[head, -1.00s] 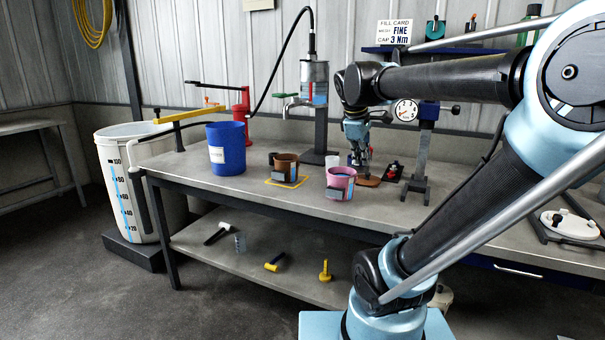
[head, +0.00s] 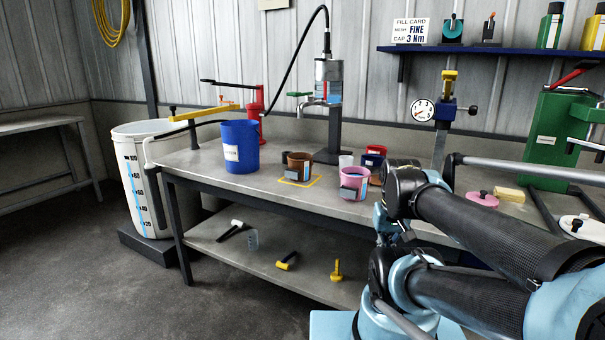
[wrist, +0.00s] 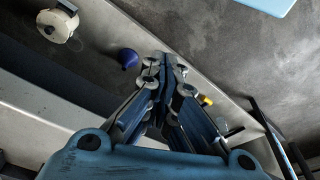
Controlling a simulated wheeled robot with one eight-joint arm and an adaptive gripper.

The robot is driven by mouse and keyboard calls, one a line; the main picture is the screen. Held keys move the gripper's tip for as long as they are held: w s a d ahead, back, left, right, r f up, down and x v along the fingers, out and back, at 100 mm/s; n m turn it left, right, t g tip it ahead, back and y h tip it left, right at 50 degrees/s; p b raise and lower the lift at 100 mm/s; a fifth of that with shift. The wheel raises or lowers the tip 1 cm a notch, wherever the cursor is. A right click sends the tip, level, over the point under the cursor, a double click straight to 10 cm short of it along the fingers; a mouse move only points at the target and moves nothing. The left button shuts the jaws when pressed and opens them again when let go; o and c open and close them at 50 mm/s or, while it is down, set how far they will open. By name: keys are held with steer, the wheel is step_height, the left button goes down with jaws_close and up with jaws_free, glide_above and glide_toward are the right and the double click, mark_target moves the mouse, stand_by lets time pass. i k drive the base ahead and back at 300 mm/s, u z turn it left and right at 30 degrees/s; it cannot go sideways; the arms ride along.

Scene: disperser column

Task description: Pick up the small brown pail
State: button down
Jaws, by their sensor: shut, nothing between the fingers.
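The small brown pail (head: 300,161) stands upright on the bench, inside a yellow square outline (head: 313,181). A grey plate covers part of its front, and a dark shape shows at its left side. It is not recognisable in the wrist view. My gripper (head: 398,238) is in front of the bench's front edge, lower than the bench top, to the right of the pail and well apart from it. In the wrist view my gripper (wrist: 168,62) has its fingers together with nothing between them, pointing over the lower shelf and floor.
A blue bucket (head: 240,147) stands left of the pail, a pink pail (head: 355,184) to its right. A dispenser column (head: 334,125) rises behind the pail. A blue funnel (wrist: 128,58) shows in the wrist view.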

mark_target(299, 169)
steer(key=z, duration=0.25)
steer(key=k, duration=1.1)
steer(key=u, duration=0.6)
steer(key=i, duration=1.05)
